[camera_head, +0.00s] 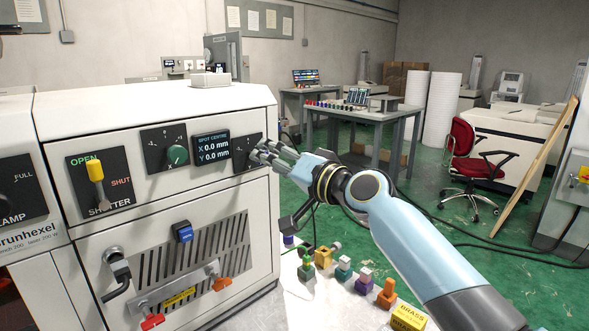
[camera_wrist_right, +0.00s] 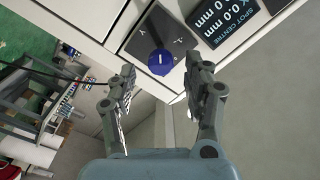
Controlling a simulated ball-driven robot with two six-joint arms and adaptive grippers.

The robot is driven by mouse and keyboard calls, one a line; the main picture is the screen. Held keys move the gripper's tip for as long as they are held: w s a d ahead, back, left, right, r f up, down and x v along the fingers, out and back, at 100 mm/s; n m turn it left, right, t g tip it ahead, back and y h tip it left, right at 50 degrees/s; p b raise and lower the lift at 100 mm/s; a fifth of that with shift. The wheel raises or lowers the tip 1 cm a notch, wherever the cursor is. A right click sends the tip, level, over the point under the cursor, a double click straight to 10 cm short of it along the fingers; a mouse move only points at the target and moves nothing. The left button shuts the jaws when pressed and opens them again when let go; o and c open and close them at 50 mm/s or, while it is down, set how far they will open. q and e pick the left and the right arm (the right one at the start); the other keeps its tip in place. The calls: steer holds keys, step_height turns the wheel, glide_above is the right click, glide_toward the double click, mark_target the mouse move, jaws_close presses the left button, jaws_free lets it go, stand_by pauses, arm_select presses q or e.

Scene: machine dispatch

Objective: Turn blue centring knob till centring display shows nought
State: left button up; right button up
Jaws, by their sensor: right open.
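The blue knob (camera_wrist_right: 160,62) sits on a dark panel with a Y mark. In the right wrist view it shows between the fingertips of my right gripper (camera_wrist_right: 161,74), with gaps on both sides. The gripper is open and empty. In the head view the right gripper (camera_head: 266,153) is at the panel by the machine's right edge and hides the blue knob. The centring display (camera_head: 212,148) reads X 0.0 mm and Y 0.0 mm. I see no left gripper.
A green X knob (camera_head: 177,155) is left of the display. A yellow shutter lever (camera_head: 96,170) is farther left. Below are a blue latch (camera_head: 183,232) and red and orange handles. Small coloured objects stand on a white surface below my right arm. A red chair (camera_head: 474,165) is far right.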

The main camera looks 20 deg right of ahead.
steer(key=v, duration=0.8)
steer(key=shift+s, duration=0.25)
